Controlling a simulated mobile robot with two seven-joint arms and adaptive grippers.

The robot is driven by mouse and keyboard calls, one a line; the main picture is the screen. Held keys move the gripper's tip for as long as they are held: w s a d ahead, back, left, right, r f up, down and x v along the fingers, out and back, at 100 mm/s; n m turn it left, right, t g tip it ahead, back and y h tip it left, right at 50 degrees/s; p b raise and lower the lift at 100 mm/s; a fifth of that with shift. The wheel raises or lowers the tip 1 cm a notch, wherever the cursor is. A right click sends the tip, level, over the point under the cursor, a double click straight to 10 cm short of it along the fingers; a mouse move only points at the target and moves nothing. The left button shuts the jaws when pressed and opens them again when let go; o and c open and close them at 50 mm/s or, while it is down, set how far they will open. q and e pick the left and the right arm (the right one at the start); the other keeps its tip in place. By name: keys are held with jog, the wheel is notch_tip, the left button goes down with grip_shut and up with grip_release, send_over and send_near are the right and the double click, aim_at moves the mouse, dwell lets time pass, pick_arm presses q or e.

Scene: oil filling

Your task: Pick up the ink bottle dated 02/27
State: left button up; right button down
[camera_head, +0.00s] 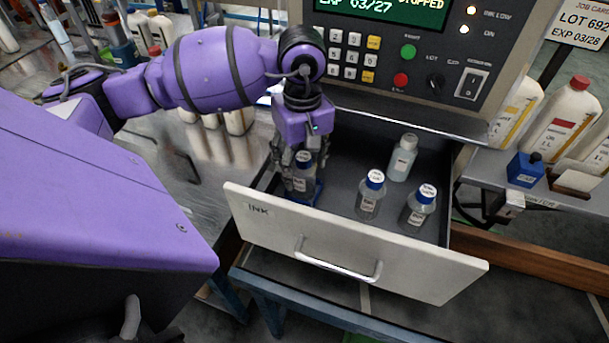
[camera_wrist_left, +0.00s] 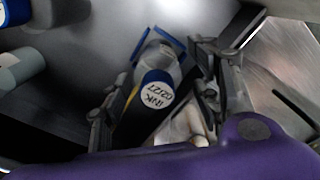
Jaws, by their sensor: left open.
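The ink bottle with a blue-rimmed cap reading INK 02/27 (camera_wrist_left: 157,92) stands between the fingers of my left gripper in the left wrist view. In the head view this bottle (camera_head: 303,183) is at the left end of the open drawer (camera_head: 350,246), partly hidden by the fingers. My left gripper (camera_head: 304,172) points down into the drawer, its fingers apart on either side of the bottle. Whether they touch it cannot be told. Blue holder parts show around the bottle's base. My right gripper is not in view.
Two blue-capped bottles (camera_head: 369,195) (camera_head: 418,206) and a grey-capped bottle (camera_head: 402,158) stand in the drawer to the right. The machine panel (camera_head: 400,55) rises behind, showing EXP 03/27. The drawer's walls lie close around the gripper.

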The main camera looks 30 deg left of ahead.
pick_arm(q)
jog(key=f, duration=0.3)
jog(key=shift+w+d+f+p, duration=0.2)
jog(key=shift+w+f+p, duration=0.15)
jog(key=shift+w, duration=0.05)
jog(key=shift+f, duration=0.4)
jog(key=c, duration=1.2)
